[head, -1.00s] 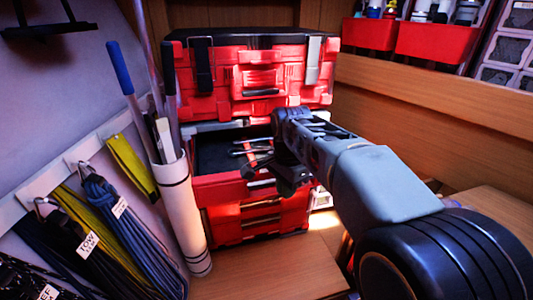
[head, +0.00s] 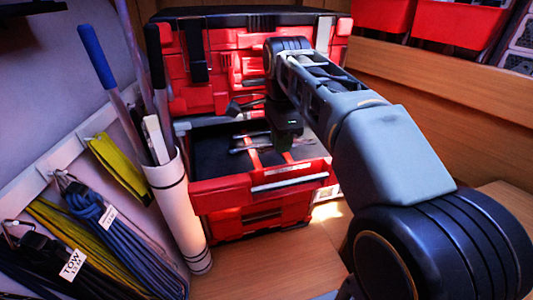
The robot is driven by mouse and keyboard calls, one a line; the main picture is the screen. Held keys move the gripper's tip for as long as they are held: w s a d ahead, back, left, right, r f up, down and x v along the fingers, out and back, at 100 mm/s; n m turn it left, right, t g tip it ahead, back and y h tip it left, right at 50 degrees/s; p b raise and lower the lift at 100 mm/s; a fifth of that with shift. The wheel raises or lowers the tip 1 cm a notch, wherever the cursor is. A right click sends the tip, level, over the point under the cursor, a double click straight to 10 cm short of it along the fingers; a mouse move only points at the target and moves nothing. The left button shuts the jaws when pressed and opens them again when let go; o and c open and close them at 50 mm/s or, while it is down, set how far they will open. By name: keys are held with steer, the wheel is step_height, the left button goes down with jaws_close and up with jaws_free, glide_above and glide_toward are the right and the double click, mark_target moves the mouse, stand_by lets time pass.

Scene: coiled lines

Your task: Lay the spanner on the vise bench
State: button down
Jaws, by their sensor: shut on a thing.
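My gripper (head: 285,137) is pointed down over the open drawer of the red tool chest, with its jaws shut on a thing. I take the held thing to be the spanner, but the dark jaws hide most of it. Slim silvery tools (head: 246,140) show just left of the jaws, at the drawer; I cannot tell which of them is the spanner or whether one is in the jaws. No vise shows, so I cannot pick out the vise bench.
The red chest (head: 222,68) stands at the back, its drawer (head: 225,190) pulled out. A white tube (head: 178,210) with long-handled things stands left of it. Coiled blue lines (head: 105,212) hang on the left wall. Red bins (head: 455,22) sit upper right. Wooden floor (head: 265,265) in front is clear.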

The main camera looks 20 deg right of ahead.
steer(key=w+d+f+p, duration=0.1)
steer(key=w+f+p, duration=0.25)
steer(key=w, duration=0.55)
glide_above(268, 160)
steer(key=s, duration=0.1)
step_height(268, 160, down, 5)
steer(key=shift+s+r, duration=0.1)
steer(key=shift+r, duration=0.05)
steer(key=shift+w+f, duration=0.25)
steer(key=shift+f, duration=0.05)
steer(key=f, duration=0.2)
steer(key=shift+w+d+f+p, duration=0.1)
steer(key=shift+w+f+p, duration=0.25)
steer(key=shift+f+p, duration=0.05)
steer(key=shift+f, duration=0.35)
steer(key=shift+f+b, duration=0.3)
steer(key=shift+f, duration=0.15)
steer(key=c, duration=1.2)
jaws_free()
steer(key=shift+r, duration=0.1)
